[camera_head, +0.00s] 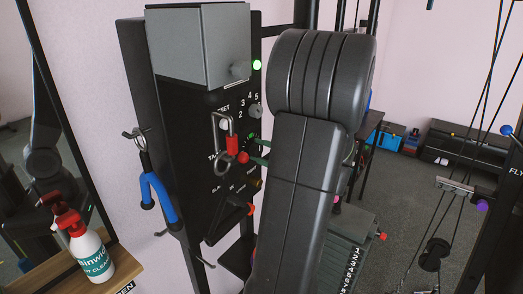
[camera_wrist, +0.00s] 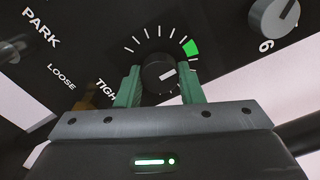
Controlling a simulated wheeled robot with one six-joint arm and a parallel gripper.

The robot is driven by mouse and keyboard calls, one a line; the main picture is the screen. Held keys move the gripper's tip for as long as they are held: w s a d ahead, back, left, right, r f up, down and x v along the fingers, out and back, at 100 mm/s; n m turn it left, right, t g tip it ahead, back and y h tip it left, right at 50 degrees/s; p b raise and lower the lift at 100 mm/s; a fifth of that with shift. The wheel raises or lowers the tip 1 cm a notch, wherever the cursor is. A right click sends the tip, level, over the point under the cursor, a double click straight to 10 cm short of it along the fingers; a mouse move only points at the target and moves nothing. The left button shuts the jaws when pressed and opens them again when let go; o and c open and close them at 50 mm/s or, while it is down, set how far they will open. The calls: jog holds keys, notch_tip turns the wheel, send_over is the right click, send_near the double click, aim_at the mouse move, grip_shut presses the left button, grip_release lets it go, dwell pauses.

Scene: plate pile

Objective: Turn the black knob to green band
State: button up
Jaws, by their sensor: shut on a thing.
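The black knob (camera_wrist: 157,77) sits on the black panel, inside a ring of white tick marks. A green band (camera_wrist: 191,48) lies at the upper right end of the ticks. The knob's white pointer line aims right and slightly up, clockwise of and below the band. My gripper (camera_wrist: 159,84) has its two green fingers on either side of the knob, shut on it. In the head view my gripper (camera_head: 259,151) reaches the panel's right side from behind my dark arm. The knob is too small and covered to make out there.
A grey numbered knob (camera_wrist: 274,17) sits at the upper right in the wrist view.

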dwell(0.5)
jog(key=o, duration=1)
jog(key=shift+d, duration=0.1)
jog(key=b+v, duration=0.2)
jog(key=v, duration=1.1)
jog(key=shift+s+d+b, duration=0.25)
jog(key=shift+b, duration=0.15)
jog(key=shift+a, duration=0.1)
jog(key=p+x, duration=0.3)
jog(key=x, duration=1)
jog(key=shift+w+a, duration=0.25)
jog(key=shift+d, duration=0.1)
